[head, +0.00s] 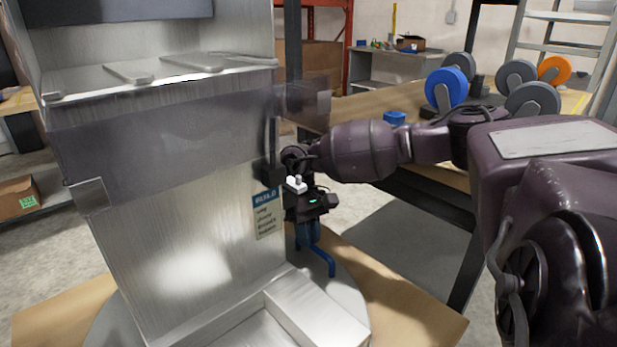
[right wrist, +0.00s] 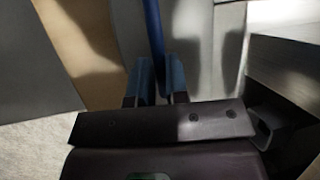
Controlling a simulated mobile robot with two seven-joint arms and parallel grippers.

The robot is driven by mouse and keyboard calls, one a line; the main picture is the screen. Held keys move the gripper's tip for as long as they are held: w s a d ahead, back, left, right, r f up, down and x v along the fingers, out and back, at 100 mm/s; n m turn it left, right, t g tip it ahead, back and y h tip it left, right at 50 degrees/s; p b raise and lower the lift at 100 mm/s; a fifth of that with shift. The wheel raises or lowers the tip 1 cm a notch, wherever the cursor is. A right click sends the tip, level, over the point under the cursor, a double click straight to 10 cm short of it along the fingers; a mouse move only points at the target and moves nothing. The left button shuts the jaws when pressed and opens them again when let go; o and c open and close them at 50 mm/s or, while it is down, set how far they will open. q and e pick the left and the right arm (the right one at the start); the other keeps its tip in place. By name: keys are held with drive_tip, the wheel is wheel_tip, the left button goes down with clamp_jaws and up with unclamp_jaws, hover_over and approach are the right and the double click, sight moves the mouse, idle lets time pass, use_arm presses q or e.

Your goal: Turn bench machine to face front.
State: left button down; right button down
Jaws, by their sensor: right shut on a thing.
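The bench machine (head: 180,230) is a tall brushed-metal dispenser with a smoky clear panel across its middle and a metal tray (head: 318,310) at its foot. It stands on a round grey turntable (head: 352,290) on a wooden bench top. A blue bent handle (head: 331,264) is beside the machine's right side. My right gripper (head: 308,240) points down there and is shut on the handle. In the right wrist view, the blue bar (right wrist: 153,30) runs between the two fingers (right wrist: 158,82). My left gripper is out of view.
A wooden table (head: 425,95) behind my right arm holds blue, grey and orange wheel-like discs (head: 446,88). A ladder (head: 570,45) stands at the far right. A cardboard box (head: 18,198) lies on a shelf at left. Bench top (head: 410,318) is bare at front right.

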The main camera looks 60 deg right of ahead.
drive_tip(key=shift+w+r, duration=0.1)
drive_tip(key=shift+w, duration=0.1)
drive_tip(key=c, duration=1.1)
unclamp_jaws()
drive_tip(key=shift+w, duration=0.1)
drive_tip(key=v, duration=1)
drive_tip(key=shift+d+r+p, duration=0.15)
drive_tip(key=shift+r+p, duration=0.15)
drive_tip(key=shift+p, duration=0.1)
